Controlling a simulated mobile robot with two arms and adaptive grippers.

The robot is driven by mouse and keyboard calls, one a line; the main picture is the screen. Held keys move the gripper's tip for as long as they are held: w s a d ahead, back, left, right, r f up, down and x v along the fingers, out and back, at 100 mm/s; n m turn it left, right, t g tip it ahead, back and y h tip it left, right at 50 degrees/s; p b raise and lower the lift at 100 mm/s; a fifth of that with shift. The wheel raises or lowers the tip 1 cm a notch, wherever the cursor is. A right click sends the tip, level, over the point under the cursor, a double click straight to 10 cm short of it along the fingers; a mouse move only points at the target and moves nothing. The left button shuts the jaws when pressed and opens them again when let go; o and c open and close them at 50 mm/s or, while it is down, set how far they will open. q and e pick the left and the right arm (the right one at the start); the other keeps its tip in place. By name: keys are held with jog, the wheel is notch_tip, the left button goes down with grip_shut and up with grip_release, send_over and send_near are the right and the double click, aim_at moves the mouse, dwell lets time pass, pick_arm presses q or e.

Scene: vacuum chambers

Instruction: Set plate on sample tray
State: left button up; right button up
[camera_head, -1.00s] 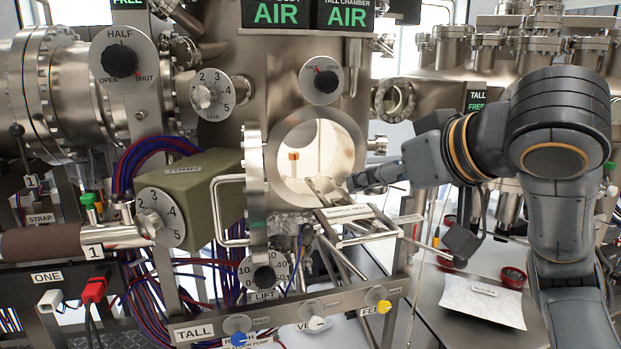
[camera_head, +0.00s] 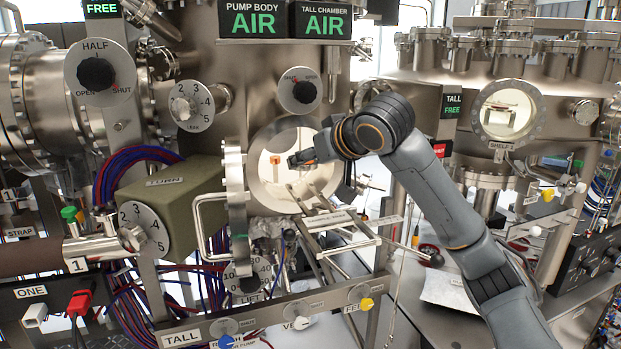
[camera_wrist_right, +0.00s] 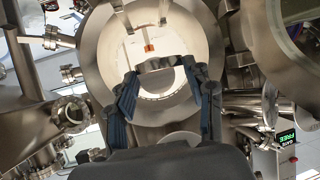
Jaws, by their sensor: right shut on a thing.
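My right gripper (camera_head: 293,160) reaches into the round open port (camera_head: 257,185) of the tall chamber. In the wrist view its two blue-padded fingers (camera_wrist_right: 160,74) are closed on a metal piece (camera_wrist_right: 155,66), which looks like the plate. The piece is in front of the bright chamber interior. A small orange block (camera_head: 275,159) hangs inside on a thin stem and also shows in the wrist view (camera_wrist_right: 149,48). I cannot clearly make out the sample tray; fingers and port rim hide part of the interior. My left gripper is not in view.
The port's hinged door (camera_head: 236,215) stands open at the left. A metal rail frame (camera_head: 335,222) juts out below the port. A white sheet (camera_head: 447,288) lies on the bench. Another round window (camera_head: 507,113) is at the right.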

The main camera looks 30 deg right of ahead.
aim_at(311, 183)
notch_tip(311, 183, down, 5)
jog(key=shift+w+d+f, duration=0.1)
jog(key=shift+f, duration=0.05)
jog(key=o, duration=1.6)
jog(key=shift+c, duration=0.2)
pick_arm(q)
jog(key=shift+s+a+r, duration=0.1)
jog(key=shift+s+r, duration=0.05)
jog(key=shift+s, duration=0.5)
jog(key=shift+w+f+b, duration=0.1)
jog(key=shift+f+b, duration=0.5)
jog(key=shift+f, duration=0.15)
pick_arm(e)
jog(key=v, duration=1.2)
